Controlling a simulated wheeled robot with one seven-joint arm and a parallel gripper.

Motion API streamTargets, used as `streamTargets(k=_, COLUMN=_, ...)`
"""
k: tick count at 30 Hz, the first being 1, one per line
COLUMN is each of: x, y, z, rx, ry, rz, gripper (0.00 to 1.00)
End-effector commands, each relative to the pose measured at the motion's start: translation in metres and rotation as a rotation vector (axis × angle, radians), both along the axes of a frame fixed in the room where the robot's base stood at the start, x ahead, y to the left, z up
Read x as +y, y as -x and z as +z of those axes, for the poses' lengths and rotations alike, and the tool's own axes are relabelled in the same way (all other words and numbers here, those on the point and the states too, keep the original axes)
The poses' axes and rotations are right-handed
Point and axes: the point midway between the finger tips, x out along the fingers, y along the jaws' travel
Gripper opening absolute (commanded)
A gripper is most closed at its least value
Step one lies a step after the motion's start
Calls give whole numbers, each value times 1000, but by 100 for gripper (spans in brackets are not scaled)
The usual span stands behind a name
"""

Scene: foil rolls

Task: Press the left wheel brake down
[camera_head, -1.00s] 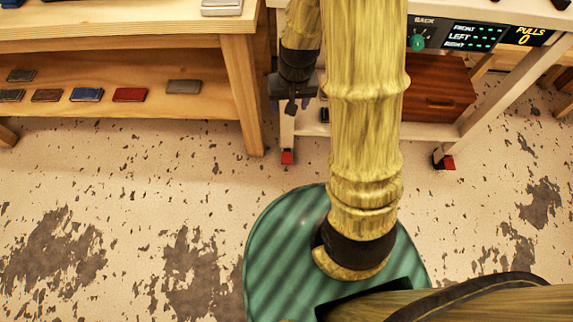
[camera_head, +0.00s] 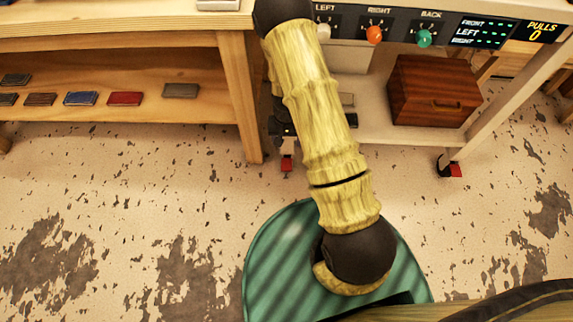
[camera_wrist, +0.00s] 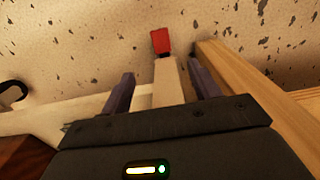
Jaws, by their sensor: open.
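The left wheel brake (camera_head: 287,163) is a small red pedal at the foot of the white cart's left leg. It also shows in the wrist view (camera_wrist: 160,41), beyond my fingertips at the end of the pale leg (camera_wrist: 167,82). My gripper (camera_wrist: 160,68) is open and empty. In the wrist view its two fingers are on either side of the leg, with the red pedal between and past the tips. In the head view my gripper (camera_head: 284,128) is just above the brake, partly hidden by my arm. Contact cannot be told.
A wooden bench with small boxes on its shelf (camera_head: 215,112) stands left of the cart, its leg (camera_head: 243,100) close to my gripper. The cart carries a dial panel (camera_head: 375,28), a brown wooden box (camera_head: 430,90) and a right red brake (camera_head: 455,170). The floor in front is clear.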

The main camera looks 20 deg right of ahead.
Motion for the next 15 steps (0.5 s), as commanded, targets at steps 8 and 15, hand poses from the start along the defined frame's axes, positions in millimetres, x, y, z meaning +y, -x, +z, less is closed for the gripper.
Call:
streamTargets(k=8, x=0, y=1, z=-9, rx=1, ry=0, rz=0, gripper=62)
streamTargets(k=15, x=0, y=1, z=-46, rx=3, ry=-1, rz=0, gripper=62)
